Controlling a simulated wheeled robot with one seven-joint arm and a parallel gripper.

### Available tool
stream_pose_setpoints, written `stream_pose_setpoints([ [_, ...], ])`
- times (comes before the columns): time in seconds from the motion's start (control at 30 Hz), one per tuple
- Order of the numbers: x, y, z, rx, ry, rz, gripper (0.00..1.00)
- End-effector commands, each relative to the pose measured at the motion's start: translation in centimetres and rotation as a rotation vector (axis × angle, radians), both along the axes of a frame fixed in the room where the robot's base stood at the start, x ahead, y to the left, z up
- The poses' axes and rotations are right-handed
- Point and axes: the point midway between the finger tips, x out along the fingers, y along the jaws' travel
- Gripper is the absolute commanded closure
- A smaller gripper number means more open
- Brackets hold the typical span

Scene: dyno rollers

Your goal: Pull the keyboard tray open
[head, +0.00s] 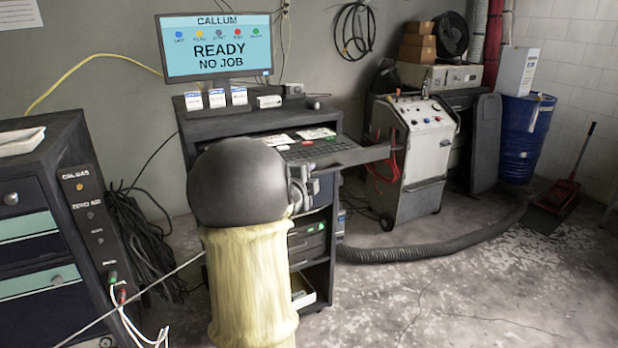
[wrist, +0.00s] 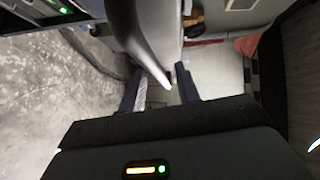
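The keyboard tray (head: 350,156) juts out from under the desk top in the head view, with a dark keyboard (head: 318,147) on it. Its right end sticks out past the cabinet; its left part is hidden behind my arm. My gripper is mostly hidden behind my arm there; only grey wrist parts show just below the tray. In the wrist view, my gripper (wrist: 160,90) has its two dark fingers apart. A curved grey bar or edge (wrist: 150,45) reaches down between them. I cannot tell whether it belongs to the tray or whether a finger touches it.
The dark desk cabinet (head: 205,125) carries a monitor (head: 215,48) reading "READY NO JOB". A drawer cabinet (head: 45,190) stands at the left. A grey wheeled machine (head: 415,160) stands right of the tray. A thick hose (head: 435,246) crosses the floor; the right foreground floor is clear.

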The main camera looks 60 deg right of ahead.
Motion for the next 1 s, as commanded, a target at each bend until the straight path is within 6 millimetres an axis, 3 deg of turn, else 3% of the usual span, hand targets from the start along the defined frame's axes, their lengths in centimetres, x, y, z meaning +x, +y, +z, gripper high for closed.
stream_pose_setpoints([
  [0.27,-0.1,1.4,0.3,-0.002,-0.002,0.002,0.67],
  [1.0,-2.1,15.2,2.3,-0.001,-0.002,0.003,0.67],
])
